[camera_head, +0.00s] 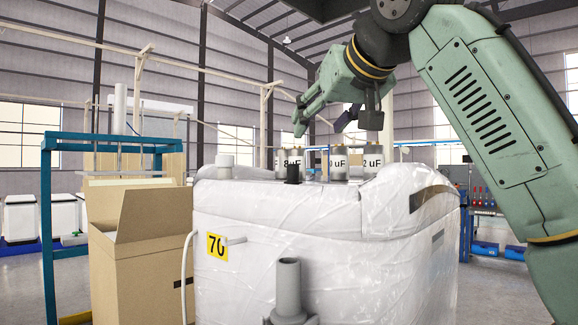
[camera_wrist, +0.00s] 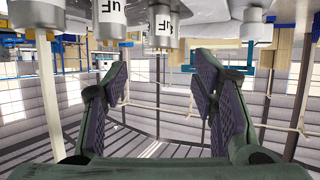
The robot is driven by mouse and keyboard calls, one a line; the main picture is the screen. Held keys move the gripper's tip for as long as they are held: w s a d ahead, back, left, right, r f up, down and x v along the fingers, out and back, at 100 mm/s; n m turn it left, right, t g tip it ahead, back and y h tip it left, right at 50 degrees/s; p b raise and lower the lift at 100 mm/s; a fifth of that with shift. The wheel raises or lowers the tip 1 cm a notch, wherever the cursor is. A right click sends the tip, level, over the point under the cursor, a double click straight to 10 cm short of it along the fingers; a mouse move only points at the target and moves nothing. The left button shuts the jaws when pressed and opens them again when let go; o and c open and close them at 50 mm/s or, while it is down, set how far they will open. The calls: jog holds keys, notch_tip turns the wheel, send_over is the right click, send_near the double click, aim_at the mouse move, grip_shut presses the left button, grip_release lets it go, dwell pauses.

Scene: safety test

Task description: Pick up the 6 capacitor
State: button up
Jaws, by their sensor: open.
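Several whitish cylindrical capacitors stand on the plastic-wrapped block in the head view. The labels partly read "8 uF" (camera_head: 291,160), "0 uF" (camera_head: 338,162) and "2 uF" (camera_head: 373,160); no label reading 6 is legible. My gripper (camera_head: 323,122) is open above the capacitors, with its fingers spread. In the wrist view, which appears upside down, my gripper (camera_wrist: 160,85) has nothing between its pads. Two capacitors with "uF" labels show at the top, one left (camera_wrist: 109,12) and one near the middle (camera_wrist: 162,24), apart from the fingers.
The wrapped block (camera_head: 280,240) carries a yellow "70" tag (camera_head: 217,246) and a grey pipe stub (camera_head: 289,285) in front. An open cardboard box (camera_head: 140,250) and a blue frame (camera_head: 46,220) stand left. The air around my gripper looks mostly clear.

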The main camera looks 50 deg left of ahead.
aim_at(300, 152)
jog(key=x, duration=0.5)
jog(key=shift+w+a+p, duration=0.2)
jog(key=shift+a+p, duration=0.1)
jog(key=shift+a, duration=0.05)
jog(key=p+x, duration=0.1)
jog(key=x, duration=0.4)
jog(key=shift+w+a+f+p, duration=0.1)
jog(key=shift+a+f+p, duration=0.1)
jog(key=shift+f+p, duration=0.25)
jog(key=shift+c, duration=0.6)
jog(key=c, duration=1.1)
jog(key=shift+c, duration=0.2)
